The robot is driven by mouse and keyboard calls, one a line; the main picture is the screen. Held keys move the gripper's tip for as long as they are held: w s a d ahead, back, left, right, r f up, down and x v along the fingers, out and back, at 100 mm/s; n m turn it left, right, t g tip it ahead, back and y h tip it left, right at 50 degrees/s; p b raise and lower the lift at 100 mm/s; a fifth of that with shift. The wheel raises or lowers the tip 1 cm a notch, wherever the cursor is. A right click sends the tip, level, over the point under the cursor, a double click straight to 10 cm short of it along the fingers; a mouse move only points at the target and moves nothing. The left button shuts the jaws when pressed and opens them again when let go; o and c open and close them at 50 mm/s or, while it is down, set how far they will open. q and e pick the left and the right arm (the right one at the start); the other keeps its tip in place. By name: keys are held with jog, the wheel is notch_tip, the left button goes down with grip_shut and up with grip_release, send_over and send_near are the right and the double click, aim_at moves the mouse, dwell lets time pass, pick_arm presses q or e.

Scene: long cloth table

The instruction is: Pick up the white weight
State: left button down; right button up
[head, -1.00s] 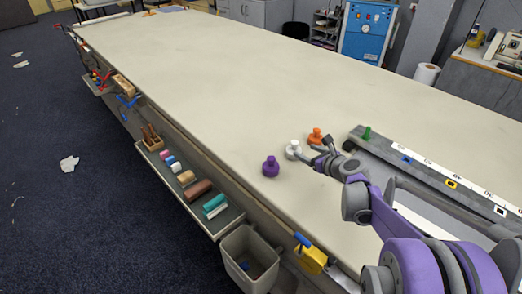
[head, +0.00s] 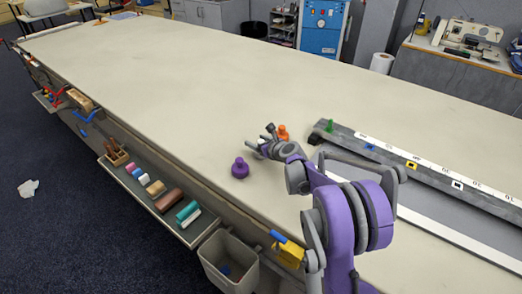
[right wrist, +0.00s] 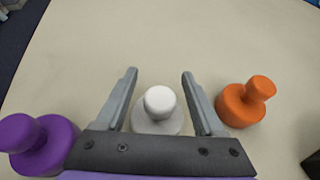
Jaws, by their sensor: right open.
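The white weight (right wrist: 159,104), a round base with a knob on top, shows in the right wrist view between the two fingers of my right gripper (right wrist: 159,73). The fingers are open, with a gap on each side of the knob. The gripper's body cuts off the near edge of the base. In the head view my right gripper (head: 262,138) is over the weight's spot and largely hides it. I cannot tell whether the fingers touch the table. My left gripper is not in view.
A purple weight (head: 240,168) stands left of the gripper and an orange weight (head: 283,132) right of it, both close. A grey rail (head: 345,138) with a green knob (head: 327,125) lies farther right. The cloth table (head: 190,90) is clear beyond.

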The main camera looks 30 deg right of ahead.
grip_shut()
dwell(0.4)
dwell(1.0)
